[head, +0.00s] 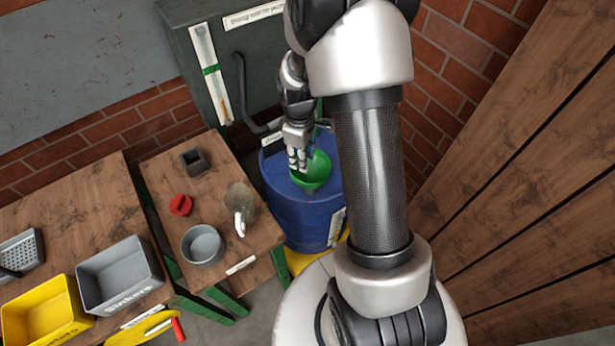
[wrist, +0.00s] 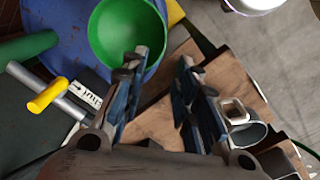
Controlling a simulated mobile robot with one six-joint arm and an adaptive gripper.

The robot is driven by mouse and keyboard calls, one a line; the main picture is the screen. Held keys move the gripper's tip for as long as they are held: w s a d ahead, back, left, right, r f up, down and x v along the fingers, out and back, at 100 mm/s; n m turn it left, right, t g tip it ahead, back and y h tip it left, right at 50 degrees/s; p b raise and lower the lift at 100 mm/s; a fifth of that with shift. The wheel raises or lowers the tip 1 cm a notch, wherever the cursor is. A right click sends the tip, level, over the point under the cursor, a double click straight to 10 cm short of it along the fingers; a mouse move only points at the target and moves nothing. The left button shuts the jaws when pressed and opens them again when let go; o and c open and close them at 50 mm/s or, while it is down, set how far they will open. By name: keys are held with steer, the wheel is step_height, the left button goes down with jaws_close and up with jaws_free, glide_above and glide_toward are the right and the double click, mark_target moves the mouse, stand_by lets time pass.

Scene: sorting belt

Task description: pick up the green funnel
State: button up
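The green funnel (head: 316,172) sits wide mouth up on top of the blue barrel (head: 300,212). My gripper (head: 298,165) points down over the funnel's left side and hides part of it. In the wrist view the funnel (wrist: 122,30) is at the top, left of centre, on the blue barrel (wrist: 68,62). My gripper (wrist: 160,60) is open there, with a clear gap between its two fingers. The left finger overlaps the funnel's lower right rim; I cannot tell whether it touches. The wooden table shows between the fingers.
Left of the barrel, a wooden table (head: 150,165) holds a dark square piece (head: 194,162), a red piece (head: 181,205), a grey cup (head: 202,246) and a jug (head: 240,206). A dark cabinet (head: 245,60) stands behind; wooden boards (head: 530,200) stand at the right.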

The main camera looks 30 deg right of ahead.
mark_target(302, 181)
step_height(302, 181, down, 8)
steer(key=shift+w+d+r+b, duration=0.1)
steer(key=shift+d+r+b, duration=0.05)
steer(key=shift+b, duration=0.85)
step_height(302, 181, down, 5)
steer(key=shift+f+b, duration=0.1)
steer(key=shift+b, duration=1)
jaws_close()
steer(key=shift+w, duration=0.1)
